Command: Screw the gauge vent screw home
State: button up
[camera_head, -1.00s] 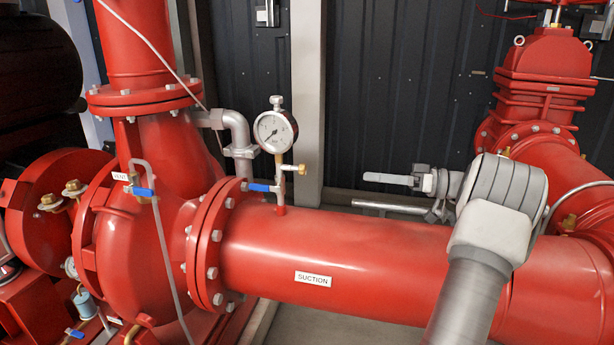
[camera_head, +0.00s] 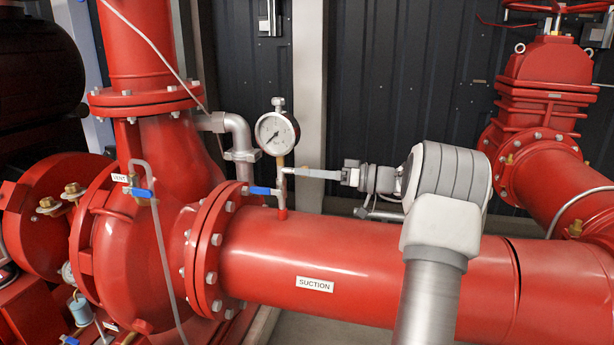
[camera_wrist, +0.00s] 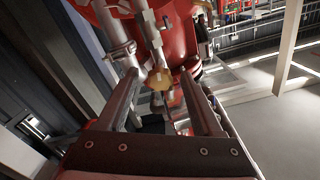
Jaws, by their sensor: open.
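The gauge vent screw shows in the wrist view as a brass hex head (camera_wrist: 160,82). It lies between the two fingertips of my gripper (camera_wrist: 160,74), with a visible gap on each side. In the head view my gripper (camera_head: 292,172) reaches in from the right, level, with its tips at the gauge stem, and hides the screw. The jaws are open. The round pressure gauge (camera_head: 276,133) stands upright above the stem on the red suction pipe (camera_head: 345,245). Whether the fingers touch the screw cannot be told.
A blue-handled valve (camera_head: 262,190) sits on the stem just below my fingertips. A grey elbow pipe (camera_head: 239,132) stands behind left of the gauge. A large bolted flange (camera_head: 213,250) is to the left. A pale post (camera_head: 311,90) rises behind.

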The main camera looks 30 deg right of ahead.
jog(key=shift+w+a, duration=0.25)
jog(key=shift+w, duration=0.05)
jog(key=shift+c, duration=0.3)
grip_shut()
